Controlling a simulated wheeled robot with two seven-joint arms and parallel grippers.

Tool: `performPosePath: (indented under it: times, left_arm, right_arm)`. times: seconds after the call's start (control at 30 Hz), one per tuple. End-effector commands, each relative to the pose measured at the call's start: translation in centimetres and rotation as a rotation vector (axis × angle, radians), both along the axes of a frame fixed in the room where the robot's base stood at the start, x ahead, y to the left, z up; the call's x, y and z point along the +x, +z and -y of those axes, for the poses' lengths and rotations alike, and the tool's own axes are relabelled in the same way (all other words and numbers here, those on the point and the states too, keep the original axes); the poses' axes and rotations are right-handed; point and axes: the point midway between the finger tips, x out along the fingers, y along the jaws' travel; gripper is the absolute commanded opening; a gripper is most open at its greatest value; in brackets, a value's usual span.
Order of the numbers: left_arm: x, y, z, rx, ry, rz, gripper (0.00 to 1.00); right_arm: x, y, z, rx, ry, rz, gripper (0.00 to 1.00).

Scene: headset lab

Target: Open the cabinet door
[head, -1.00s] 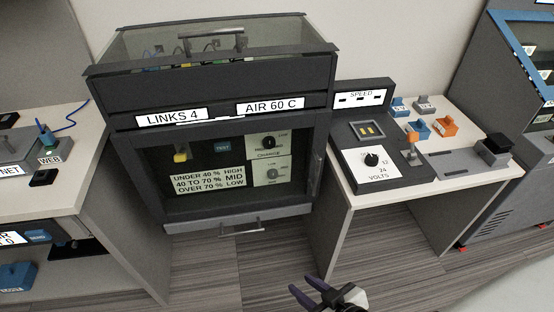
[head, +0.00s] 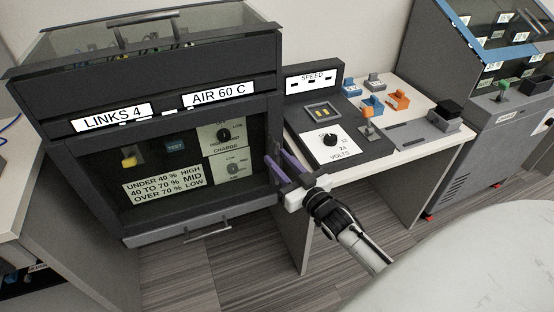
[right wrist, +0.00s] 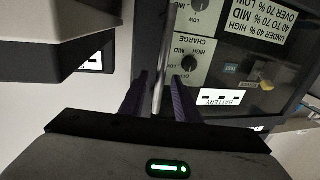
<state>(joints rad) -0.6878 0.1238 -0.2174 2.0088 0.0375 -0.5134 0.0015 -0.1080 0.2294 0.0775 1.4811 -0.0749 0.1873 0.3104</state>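The dark cabinet (head: 150,85) stands at the left in the head view. Its glazed door (head: 150,148) looks shut, with dials and labels behind the pane. My right gripper (head: 274,158) is at the door's right edge, its two purple fingers pointing at the cabinet. In the right wrist view, the upright metal door handle (right wrist: 164,65) runs between the fingers of the right gripper (right wrist: 160,76). The fingers are apart, with a gap visible beside the bar. Whether a finger touches it I cannot tell. My left gripper is out of view.
A bench (head: 440,142) with a SPEED panel (head: 312,78) and several small blocks stands right of the cabinet, close to my right gripper. A low pull handle (head: 208,233) is below the door. Striped floor lies in front.

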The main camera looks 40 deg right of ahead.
Motion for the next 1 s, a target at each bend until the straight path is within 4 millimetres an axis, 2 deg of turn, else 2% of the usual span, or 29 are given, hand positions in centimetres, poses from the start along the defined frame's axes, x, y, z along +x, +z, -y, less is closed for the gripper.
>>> performPosePath:
  times: [0.13,0.43,0.6,0.87,1.0]
  left_arm:
    - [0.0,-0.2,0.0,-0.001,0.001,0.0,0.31]
    - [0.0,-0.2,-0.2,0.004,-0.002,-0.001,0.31]
    - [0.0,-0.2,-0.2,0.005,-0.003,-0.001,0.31]
    - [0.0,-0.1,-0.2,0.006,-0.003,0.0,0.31]
    - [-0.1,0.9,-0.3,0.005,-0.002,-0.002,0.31]
  right_arm:
    - [1.1,-0.1,0.0,0.0,0.0,-0.001,0.29]
    - [1.3,0.0,0.1,-0.001,0.0,-0.001,0.29]
    - [1.3,0.0,0.1,-0.001,0.0,-0.001,0.01]
    - [1.2,0.0,-0.1,-0.001,0.002,-0.002,0.0]
    - [0.0,0.1,-2.1,-0.001,0.025,-0.005,0.0]
